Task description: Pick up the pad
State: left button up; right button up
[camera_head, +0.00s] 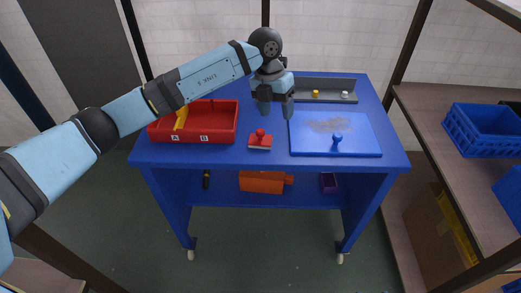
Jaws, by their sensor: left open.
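A small red pad (260,142) with a round red knob on top and a pale lower edge lies on the blue cart top (200,157), near the front edge. It stands between the red bin and the light blue board. My left gripper (276,110) is open and points down above the cart, behind and slightly right of the pad in the picture. I see nothing between its fingers, and it is apart from the pad. My right gripper is not in view.
A red two-part bin (222,122) holds a yellow item (181,118). A light blue board (360,147) carries a grey patch and a blue knob (337,138). A grey tray (335,88) with small knobs lies behind. An orange item (262,183) is on the lower shelf.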

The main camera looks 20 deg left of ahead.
aim_at(260, 131)
pick_arm(q)
jog(key=w+a+r+n+y, duration=0.1)
jog(key=w+a+r+y, duration=0.1)
jog(key=a, duration=0.3)
jog(key=shift+t, duration=0.4)
jog(key=f, duration=0.2)
jog(key=f+b, duration=0.1)
jog(key=f, duration=0.5)
jog(key=shift+w+d+f, duration=0.2)
jog(key=shift+d, duration=0.1)
jog(key=f, duration=0.3)
jog(key=f+b, duration=0.1)
jog(key=f, duration=0.1)
jog(key=shift+a+f, duration=0.1)
jog(key=shift+a, duration=0.2)
jog(key=shift+c, duration=0.5)
jog(key=c, duration=0.9)
